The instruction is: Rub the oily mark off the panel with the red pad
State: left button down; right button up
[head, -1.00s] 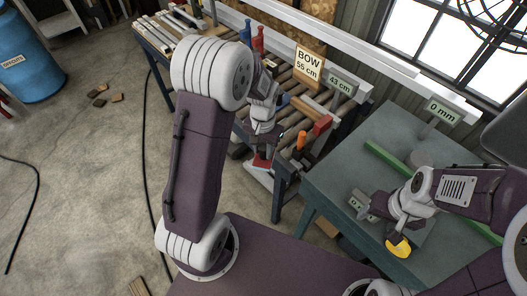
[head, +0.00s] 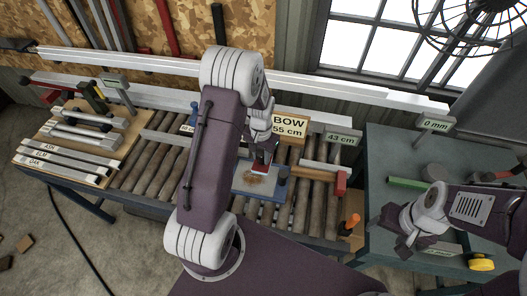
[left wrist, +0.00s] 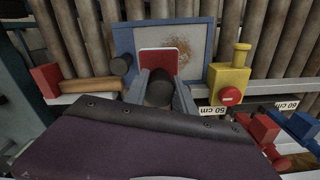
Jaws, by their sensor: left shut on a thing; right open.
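The blue-framed panel (head: 240,186) lies on the roller bench; its grey face also shows in the left wrist view (left wrist: 201,73). A brown oily mark (head: 257,181) is on it, seen in the left wrist view (left wrist: 182,52) just beyond and right of the pad. My left gripper (head: 264,152) is shut on the red pad (head: 261,168); in the left wrist view the pad (left wrist: 165,58) has a dark round handle (left wrist: 160,92) between the fingers. The pad is over the panel's near part; I cannot tell if it touches. My right gripper (head: 403,243) is open and empty over the grey table.
A yellow block with a red knob (left wrist: 229,81) stands close right of the panel in the left wrist view. A stop with a red end (head: 341,183) and a BOW sign (head: 288,127) are close by. A yellow tape (head: 481,263) lies on the grey table (head: 385,150).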

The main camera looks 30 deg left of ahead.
pick_arm(q)
jog(key=shift+s+a+r, duration=0.15)
jog(key=shift+s+a, duration=0.1)
jog(key=shift+s, duration=0.05)
jog(key=shift+d, duration=0.15)
pick_arm(e)
jog(key=shift+w+d+r, duration=0.1)
jog(key=shift+d+r, duration=0.2)
jog(key=shift+r, duration=0.15)
jog(key=shift+a+r, duration=0.1)
jog(key=shift+a, duration=0.05)
pick_arm(q)
notch_tip(320, 180, down, 10)
jog(key=b, duration=0.7)
pick_arm(e)
notch_tip(320, 180, down, 8)
jog(key=shift+r, duration=0.25)
pick_arm(q)
jog(key=shift+f+b, duration=0.3)
jog(key=shift+f, duration=0.15)
pick_arm(e)
jog(key=shift+f, duration=0.25)
